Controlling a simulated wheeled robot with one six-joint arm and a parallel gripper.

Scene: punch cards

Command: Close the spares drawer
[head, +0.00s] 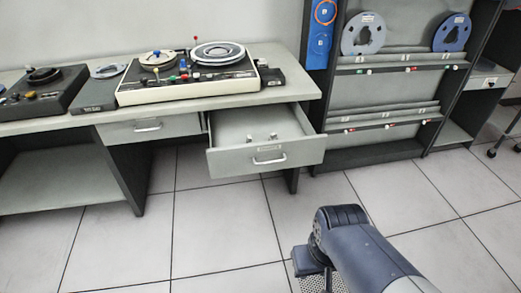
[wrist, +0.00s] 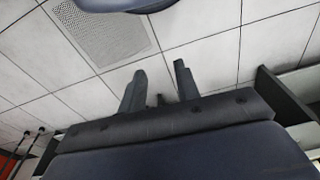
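The spares drawer (head: 265,156) is pulled well out from under the desk in the head view. Its pale grey front carries a small label and a bar handle (head: 269,160). A few small items lie inside it. My arm is at the lower right of the head view, apart from the drawer and nearer to me; its fingers are hard to make out there. In the wrist view my gripper (wrist: 159,82) shows two dark fingers spread apart with nothing between them, over the floor tiles. The drawer cannot be made out in the wrist view.
The desk (head: 290,92) carries a console (head: 187,82) with reels. A shut drawer (head: 148,127) sits left of the open one. A dark rack with tape reels (head: 364,33) stands to the right. The tiled floor (head: 180,240) before the drawer is clear.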

